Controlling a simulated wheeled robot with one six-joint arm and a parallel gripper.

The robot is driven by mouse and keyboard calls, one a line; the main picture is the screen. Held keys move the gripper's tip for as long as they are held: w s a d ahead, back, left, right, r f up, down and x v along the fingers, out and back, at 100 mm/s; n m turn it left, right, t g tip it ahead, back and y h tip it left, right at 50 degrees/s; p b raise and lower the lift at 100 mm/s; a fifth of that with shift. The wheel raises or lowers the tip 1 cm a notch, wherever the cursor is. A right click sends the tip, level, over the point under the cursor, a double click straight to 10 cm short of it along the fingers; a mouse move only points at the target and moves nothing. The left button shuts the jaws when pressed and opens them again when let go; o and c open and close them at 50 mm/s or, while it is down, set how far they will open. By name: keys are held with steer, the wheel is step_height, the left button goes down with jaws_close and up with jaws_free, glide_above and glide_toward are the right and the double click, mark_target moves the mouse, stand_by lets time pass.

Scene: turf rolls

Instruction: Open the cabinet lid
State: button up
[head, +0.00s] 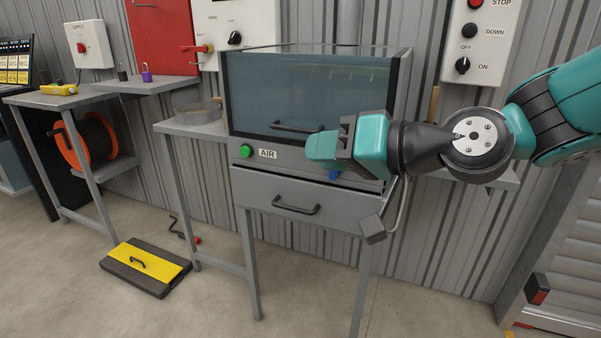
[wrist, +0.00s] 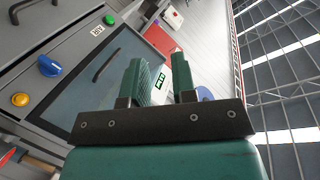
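The grey cabinet (head: 240,152) stands against the wall, and its dark glass lid (head: 300,92) looks closed. A black bar lid handle (head: 285,126) runs along the lid's lower part; its right end is close to or behind my gripper in the head view. My gripper (head: 322,147) is in front of the cabinet's right half, pointing left. In the wrist view, the lid (wrist: 88,97) and its handle (wrist: 105,65) lie left of my gripper (wrist: 163,78). The fingers are apart with nothing between them, and they do not hold the handle.
A drawer with its own handle (head: 297,209) sits below the lid. A green button (head: 246,151) and a blue knob (wrist: 49,65) are on the front panel. A side table with a round pan (head: 197,113) stands left. A yellow-topped block (head: 148,264) lies on the floor.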

steer(key=w+f+m+t+y+b, duration=0.1)
steer(key=w+f+m+t+b, duration=0.45)
steer(key=w+f+b, duration=0.35)
steer(key=m+t+h+b, duration=0.3)
steer(key=m+t+b, duration=0.2)
steer(key=m+t, duration=0.15)
glide_toward(301, 131)
steer(key=shift+n, duration=0.5)
steer(key=p+x, duration=0.9)
steer(key=p, duration=0.8)
steer(key=shift+w+p, duration=0.2)
steer(key=shift+p, duration=0.1)
steer(key=shift+w+a+r, duration=0.1)
steer(key=shift+w+a, duration=0.2)
steer(key=shift+w, duration=0.3)
steer(key=shift+c, duration=0.4)
jaws_close()
